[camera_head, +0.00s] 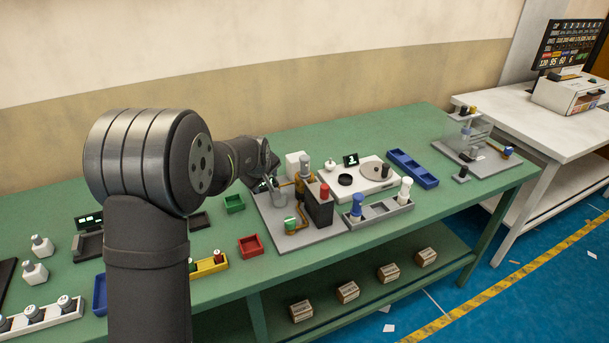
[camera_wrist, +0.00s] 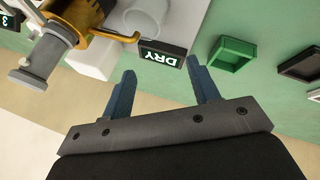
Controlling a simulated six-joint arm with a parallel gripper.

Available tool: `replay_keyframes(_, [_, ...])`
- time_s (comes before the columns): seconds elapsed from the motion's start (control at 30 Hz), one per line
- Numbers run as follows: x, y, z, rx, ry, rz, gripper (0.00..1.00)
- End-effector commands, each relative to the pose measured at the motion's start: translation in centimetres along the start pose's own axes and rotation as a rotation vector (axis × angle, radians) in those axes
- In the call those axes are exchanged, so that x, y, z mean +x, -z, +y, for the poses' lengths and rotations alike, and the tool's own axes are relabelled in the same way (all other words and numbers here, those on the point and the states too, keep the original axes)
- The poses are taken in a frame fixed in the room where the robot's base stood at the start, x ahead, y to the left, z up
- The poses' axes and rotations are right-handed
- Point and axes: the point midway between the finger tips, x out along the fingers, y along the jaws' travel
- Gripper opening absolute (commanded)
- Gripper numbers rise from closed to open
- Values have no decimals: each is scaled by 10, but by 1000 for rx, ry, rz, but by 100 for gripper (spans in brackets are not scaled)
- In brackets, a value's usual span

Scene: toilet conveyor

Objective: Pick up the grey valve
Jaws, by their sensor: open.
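My gripper (camera_wrist: 164,84) is open, with nothing between its two dark blue fingers in the wrist view. In the head view my gripper (camera_head: 268,164) is above the back left of a grey fixture plate (camera_head: 272,236). A grey cylindrical part (camera_wrist: 42,62) sits by a brass fitting (camera_wrist: 100,28) at the upper left of the wrist view, apart from the fingers. It seems to be the grey valve. In the head view this grey part (camera_head: 303,168) stands upright on the fixture, right of my gripper. My arm may hide some of the fixture's back left.
A DRY display (camera_wrist: 163,53) and a pale cup (camera_wrist: 150,17) are near the fingers. A white block (camera_head: 297,160) stands behind the fixture. A black block (camera_head: 319,206) with a red cap stands in front. Green tray (camera_head: 234,203) and red tray (camera_head: 250,247) lie left.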

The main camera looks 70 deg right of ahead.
Motion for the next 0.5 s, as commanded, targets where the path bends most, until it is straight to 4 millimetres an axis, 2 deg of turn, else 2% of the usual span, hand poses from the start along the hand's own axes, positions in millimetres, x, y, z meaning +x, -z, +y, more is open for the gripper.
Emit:
replay_keyframes(0.17, [-2, 0, 2, 15, -2, -1, 55])
replay_keyframes(0.27, [-13, 1, 13, 88, -6, -9, 55])
replay_keyframes(0.37, [-36, 1, 32, 233, -16, -26, 55])
replay_keyframes(0.5, [-78, -2, 64, 512, -42, -61, 55])
